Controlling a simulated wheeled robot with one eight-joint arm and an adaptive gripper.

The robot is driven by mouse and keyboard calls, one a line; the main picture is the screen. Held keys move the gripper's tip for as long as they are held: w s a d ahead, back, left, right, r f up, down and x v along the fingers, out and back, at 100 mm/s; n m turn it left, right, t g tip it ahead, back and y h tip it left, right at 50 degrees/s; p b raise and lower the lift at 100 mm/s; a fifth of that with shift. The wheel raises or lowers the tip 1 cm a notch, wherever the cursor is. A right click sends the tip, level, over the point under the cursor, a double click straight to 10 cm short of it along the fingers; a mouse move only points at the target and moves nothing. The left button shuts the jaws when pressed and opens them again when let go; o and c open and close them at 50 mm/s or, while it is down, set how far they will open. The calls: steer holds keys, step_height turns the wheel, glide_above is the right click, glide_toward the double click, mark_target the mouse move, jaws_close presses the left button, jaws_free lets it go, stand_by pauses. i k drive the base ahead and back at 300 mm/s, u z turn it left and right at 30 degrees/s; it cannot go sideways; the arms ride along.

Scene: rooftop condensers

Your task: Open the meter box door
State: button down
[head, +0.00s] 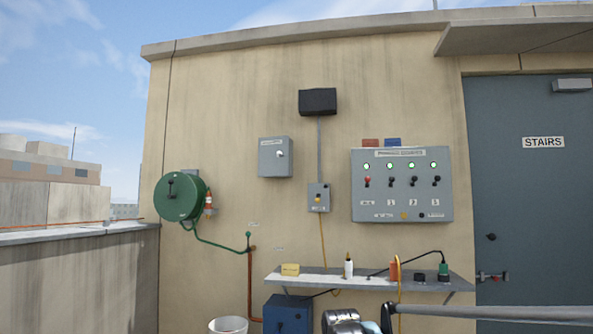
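A grey wall box (269,160) with a small label and a round light knob on the right of its front hangs left of centre; it looks like the meter box. Its door appears shut, and the label is too small to read. My gripper's fingers are not in view. Only metal parts, which look like my arm, show at the bottom edge, low and well below the box. Nothing touches the box.
A green hose reel (179,199) hangs left. A switch box (318,203), black box (317,102) and switch panel (400,203) are right. A stairs door (530,230) stands right.

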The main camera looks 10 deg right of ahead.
mark_target(273, 153)
steer(key=i, duration=1)
